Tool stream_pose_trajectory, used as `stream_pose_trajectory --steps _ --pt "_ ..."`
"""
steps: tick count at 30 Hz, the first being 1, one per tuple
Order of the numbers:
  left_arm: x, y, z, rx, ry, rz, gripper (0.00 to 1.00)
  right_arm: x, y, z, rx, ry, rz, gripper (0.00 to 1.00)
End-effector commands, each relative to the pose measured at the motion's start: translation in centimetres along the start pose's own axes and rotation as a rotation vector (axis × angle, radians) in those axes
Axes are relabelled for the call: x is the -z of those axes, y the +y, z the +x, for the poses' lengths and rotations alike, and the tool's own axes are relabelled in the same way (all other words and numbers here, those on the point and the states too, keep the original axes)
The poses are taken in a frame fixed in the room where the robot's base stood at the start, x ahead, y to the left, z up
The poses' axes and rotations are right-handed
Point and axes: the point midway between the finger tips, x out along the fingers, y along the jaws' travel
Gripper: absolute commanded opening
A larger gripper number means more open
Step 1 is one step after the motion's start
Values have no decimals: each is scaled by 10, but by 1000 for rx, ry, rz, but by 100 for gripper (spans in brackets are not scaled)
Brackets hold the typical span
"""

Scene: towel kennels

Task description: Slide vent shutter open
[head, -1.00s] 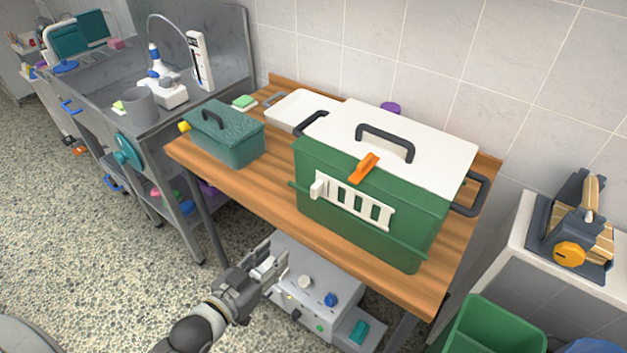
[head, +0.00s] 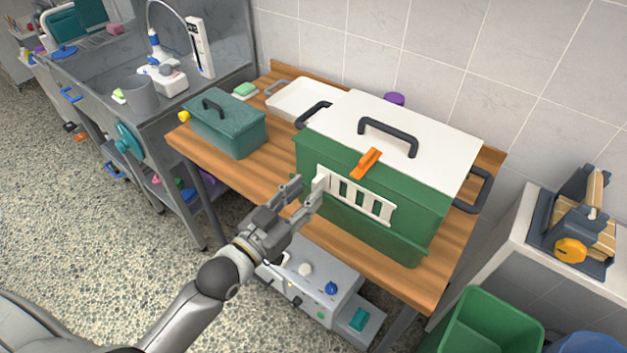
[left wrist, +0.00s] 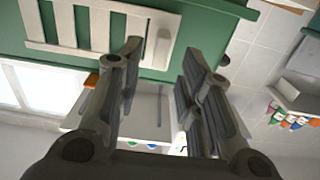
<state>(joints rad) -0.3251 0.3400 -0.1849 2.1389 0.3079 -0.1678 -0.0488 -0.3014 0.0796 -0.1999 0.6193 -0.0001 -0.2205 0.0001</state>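The vent shutter (head: 361,200) is a white slotted plate on the front of the green box (head: 400,238). Dark green shows through its slots. Its white knob (head: 320,184) is at the plate's left end. In the left wrist view, the shutter (left wrist: 93,25) and knob (left wrist: 158,47) show near the top. My left gripper (head: 308,194) is open, with its fingertips close to the knob in the head view. My right gripper is not in view.
The box has a white lid (head: 402,133) with a black handle and an orange latch (head: 366,163). A teal box (head: 229,130) and white tray (head: 300,98) share the wooden table (head: 220,171). A grey device (head: 325,292) sits below the table's front edge.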

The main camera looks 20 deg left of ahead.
Motion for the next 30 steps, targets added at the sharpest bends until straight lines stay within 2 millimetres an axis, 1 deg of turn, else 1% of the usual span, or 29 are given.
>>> stream_pose_trajectory --steps 1,3,9,13,20,28,30 --pt "3 0 8 0 3 -1 34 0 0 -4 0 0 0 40" --pt "2 0 16 0 2 -1 34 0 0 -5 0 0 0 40" --pt "1 0 32 0 0 0 34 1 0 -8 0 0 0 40" --pt "1 0 36 0 1 0 34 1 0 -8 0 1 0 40" --pt "0 0 36 0 0 0 34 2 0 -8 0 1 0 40" --pt "0 0 36 0 0 0 0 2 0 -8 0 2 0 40" --pt "0 0 36 0 0 0 0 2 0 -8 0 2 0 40"
